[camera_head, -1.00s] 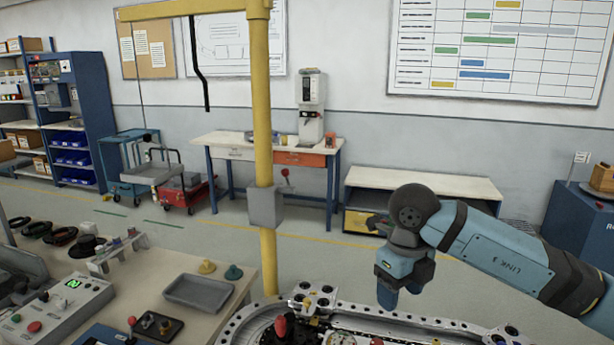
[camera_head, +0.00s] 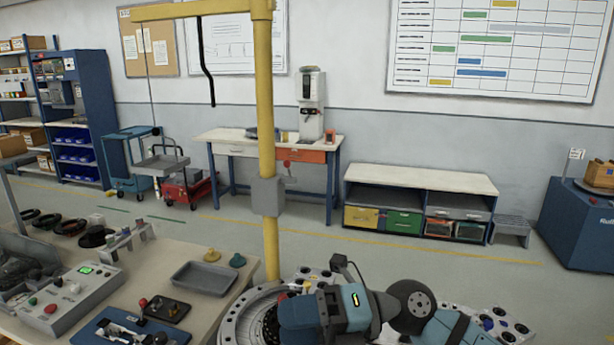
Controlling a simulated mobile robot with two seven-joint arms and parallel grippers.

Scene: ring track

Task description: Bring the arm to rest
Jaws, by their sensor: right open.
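My right arm comes in from the bottom right, with its blue wrist links and round dark joint (camera_head: 411,305) low in the picture. My right gripper (camera_head: 308,314) is at the end of this arm, over the ring track (camera_head: 247,318), and covers the track's middle. Its jaws are open, though the fingertips are hard to make out. I cannot tell whether it touches the track. My left gripper is not in view.
A yellow post (camera_head: 267,150) with a grey box rises behind the track. At left, a workbench (camera_head: 185,255) holds a grey tray (camera_head: 204,278), a control box (camera_head: 68,300) and small fixtures. Open floor (camera_head: 420,260) lies beyond, before a low cabinet (camera_head: 420,180).

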